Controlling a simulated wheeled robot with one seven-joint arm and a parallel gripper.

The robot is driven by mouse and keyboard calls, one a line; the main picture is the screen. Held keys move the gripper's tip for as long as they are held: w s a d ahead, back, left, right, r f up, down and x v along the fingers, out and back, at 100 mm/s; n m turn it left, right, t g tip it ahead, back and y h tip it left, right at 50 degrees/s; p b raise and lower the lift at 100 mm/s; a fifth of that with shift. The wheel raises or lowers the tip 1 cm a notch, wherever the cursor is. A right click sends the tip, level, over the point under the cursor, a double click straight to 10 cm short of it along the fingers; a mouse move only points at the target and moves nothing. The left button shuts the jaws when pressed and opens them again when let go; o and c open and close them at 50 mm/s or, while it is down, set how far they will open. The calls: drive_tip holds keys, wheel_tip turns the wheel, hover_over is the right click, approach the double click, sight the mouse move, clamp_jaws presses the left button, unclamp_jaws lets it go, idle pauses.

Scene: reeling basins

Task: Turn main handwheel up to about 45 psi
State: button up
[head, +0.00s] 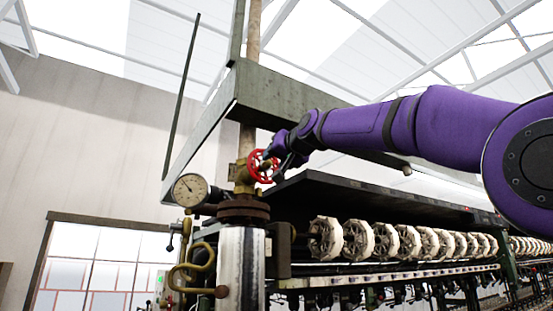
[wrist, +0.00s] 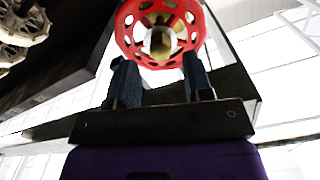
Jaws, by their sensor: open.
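The main handwheel is a red spoked wheel (head: 262,166) on a brass valve (head: 243,176), in the middle of the head view. It also fills the top of the wrist view (wrist: 124,42), with its brass hub (wrist: 160,42) at the centre. My gripper (head: 280,158) is at the wheel's right side. In the wrist view its two dark fingers (wrist: 160,72) are spread apart at the wheel's lower rim; I cannot tell whether they touch it. A round white pressure gauge (head: 190,190) with a dark needle is left of the valve; its numbers are too small to read.
A steel cylinder with a rusty flange (head: 244,211) stands below the valve. A curled brass pipe (head: 181,272) is at its left. A row of pale reels (head: 357,241) runs off to the right under a dark shelf. A grey beam (head: 270,92) passes above.

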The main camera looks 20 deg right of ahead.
sight(270, 163)
drive_tip(key=m, duration=0.5)
drive_tip(key=shift+m, duration=0.4)
drive_tip(key=shift+w+a, duration=0.15)
drive_tip(key=shift+w, duration=0.6)
drive_tip(key=shift+w+a, duration=0.15)
drive_tip(key=shift+w, duration=0.6)
drive_tip(key=shift+c, duration=0.5)
drive_tip(key=c, duration=0.7)
drive_tip(key=n, duration=0.4)
drive_tip(key=shift+n, duration=0.3)
drive_tip(key=n, duration=0.7)
drive_tip(key=shift+n, duration=0.4)
drive_tip(key=n, duration=0.4)
